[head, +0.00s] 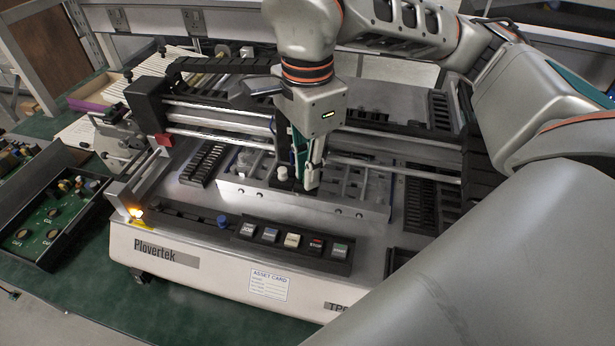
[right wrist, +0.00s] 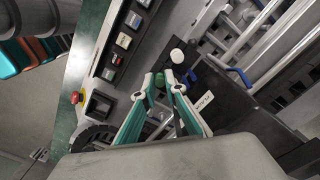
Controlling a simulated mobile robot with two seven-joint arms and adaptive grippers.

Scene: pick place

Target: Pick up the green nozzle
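The green nozzle (right wrist: 160,80) shows as a small green piece between the fingertips of my right gripper (right wrist: 160,78) in the right wrist view. The two teal and light-grey fingers stand apart with the nozzle in the gap. I cannot tell whether they touch it. In the head view my right gripper (head: 306,183) points down over the metal plate (head: 345,206) inside the machine, and its fingers hide the nozzle there. A white nozzle (right wrist: 177,56) stands close by; it also shows in the head view (head: 282,173), just left of the fingers. My left gripper is not in view.
The Plovertek machine (head: 215,275) has a button panel (head: 290,242) along its front. Rails (head: 215,115) run behind my right gripper, and black slotted racks (head: 204,162) stand beside the plate.

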